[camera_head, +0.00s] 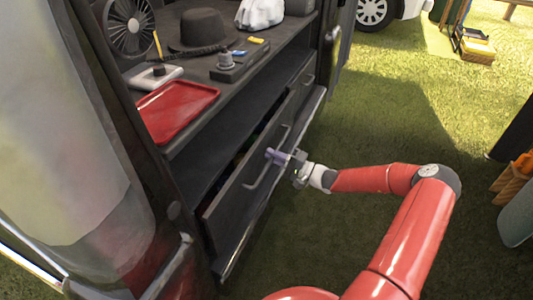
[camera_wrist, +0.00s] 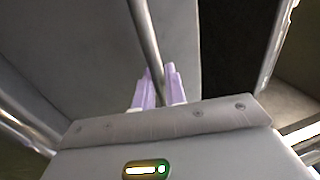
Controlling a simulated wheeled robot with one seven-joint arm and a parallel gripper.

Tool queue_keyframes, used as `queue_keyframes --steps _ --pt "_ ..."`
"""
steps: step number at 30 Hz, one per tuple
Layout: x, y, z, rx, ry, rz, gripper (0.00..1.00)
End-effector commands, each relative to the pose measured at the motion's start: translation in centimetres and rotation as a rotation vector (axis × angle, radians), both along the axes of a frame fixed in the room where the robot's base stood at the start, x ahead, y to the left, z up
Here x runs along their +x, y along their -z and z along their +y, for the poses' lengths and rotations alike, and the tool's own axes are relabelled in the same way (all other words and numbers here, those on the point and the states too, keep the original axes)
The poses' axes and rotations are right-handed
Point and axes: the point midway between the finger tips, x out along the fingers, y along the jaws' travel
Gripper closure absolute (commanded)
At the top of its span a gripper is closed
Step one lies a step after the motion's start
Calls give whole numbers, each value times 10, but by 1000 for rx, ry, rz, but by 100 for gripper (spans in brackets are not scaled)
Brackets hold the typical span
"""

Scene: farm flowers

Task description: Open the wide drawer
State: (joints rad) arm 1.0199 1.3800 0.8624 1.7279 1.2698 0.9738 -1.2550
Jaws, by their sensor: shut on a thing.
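The wide drawer (camera_head: 232,208) is a dark grey front low in the cabinet under the counter. It stands partly out, with a dark gap and some coloured contents behind its top edge. Its bar handle (camera_head: 265,170) runs along the front. My gripper (camera_head: 275,155), with pale purple fingers, is at the upper part of this handle. In the wrist view the handle bar (camera_wrist: 146,40) passes between the two fingers of my gripper (camera_wrist: 157,90), which are shut on it. The fingers hide part of the bar.
The counter above holds a red tray (camera_head: 178,110), a black hat (camera_head: 203,28), a fan (camera_head: 129,27) and small items. A smaller drawer front (camera_head: 306,84) is farther along the cabinet. Grass (camera_head: 375,130) beside the cabinet is open. Crates stand at the right edge.

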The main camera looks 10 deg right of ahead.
Motion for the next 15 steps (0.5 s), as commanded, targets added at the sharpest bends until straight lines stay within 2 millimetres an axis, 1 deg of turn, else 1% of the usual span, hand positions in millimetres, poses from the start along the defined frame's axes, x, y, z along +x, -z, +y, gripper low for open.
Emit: queue_keyframes --steps 1,5,15 --pt "-7 0 -10 -2 2 2 100" --pt "-26 0 -37 -3 3 2 100" --pt "-81 1 -111 -3 3 2 100"
